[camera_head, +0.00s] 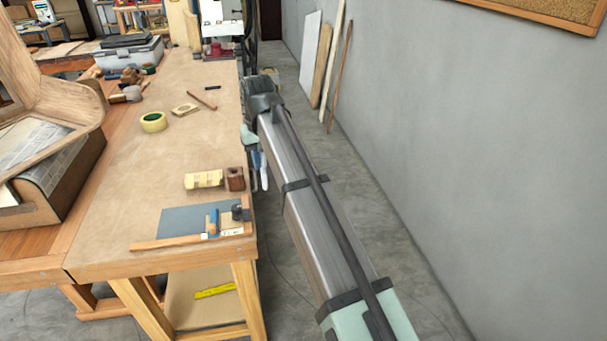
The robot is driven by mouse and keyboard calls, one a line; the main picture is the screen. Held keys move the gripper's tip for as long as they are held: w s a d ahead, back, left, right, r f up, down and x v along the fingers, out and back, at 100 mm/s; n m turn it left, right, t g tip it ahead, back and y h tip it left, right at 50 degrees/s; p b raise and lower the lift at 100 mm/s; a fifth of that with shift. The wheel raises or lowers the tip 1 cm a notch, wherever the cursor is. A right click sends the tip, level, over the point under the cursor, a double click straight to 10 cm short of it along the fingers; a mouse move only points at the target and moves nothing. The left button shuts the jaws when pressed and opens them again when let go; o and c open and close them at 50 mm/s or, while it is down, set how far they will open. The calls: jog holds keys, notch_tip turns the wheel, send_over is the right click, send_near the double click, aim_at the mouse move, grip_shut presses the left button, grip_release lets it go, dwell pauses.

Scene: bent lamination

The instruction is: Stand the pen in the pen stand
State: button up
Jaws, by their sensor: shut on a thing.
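My gripper (258,172) is at the right edge of the workbench, pointing down. It is shut on a slender thing, which I take to be the pen; at this size I cannot clearly separate its blue and white parts from the fingers. A small brown wooden block with a dark hole in its top, which looks like the pen stand (235,179), stands on the bench close to the edge, just left of my gripper. The gripper and what it holds appear beside the block, not in it. Whether they touch it cannot be told.
A cream roll or block (203,180) lies left of the stand. A blue-grey mat (181,221) with tools and a wooden strip lies in front. A green-yellow tape roll (153,122) and a thin stick (202,100) lie farther back. The bench's middle is clear; a grey wall (480,150) is right.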

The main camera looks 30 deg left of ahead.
jog(key=a+r+n, duration=0.2)
jog(key=a+r, duration=0.5)
jog(key=a, duration=0.5)
jog(key=shift+w+a+f, duration=0.1)
jog(key=shift+w+f, duration=0.05)
jog(key=shift+f, duration=0.8)
jog(key=shift+w+a+f, duration=0.1)
jog(key=shift+w+f, duration=0.05)
jog(key=shift+f, duration=0.75)
jog(key=shift+d+f, duration=0.1)
jog(key=shift+f, duration=0.75)
jog(key=shift+f, duration=0.75)
jog(key=shift+f, duration=0.7)
jog(key=shift+f, duration=0.6)
jog(key=shift+f, duration=0.6)
dwell(0.7)
jog(key=o, duration=1.1)
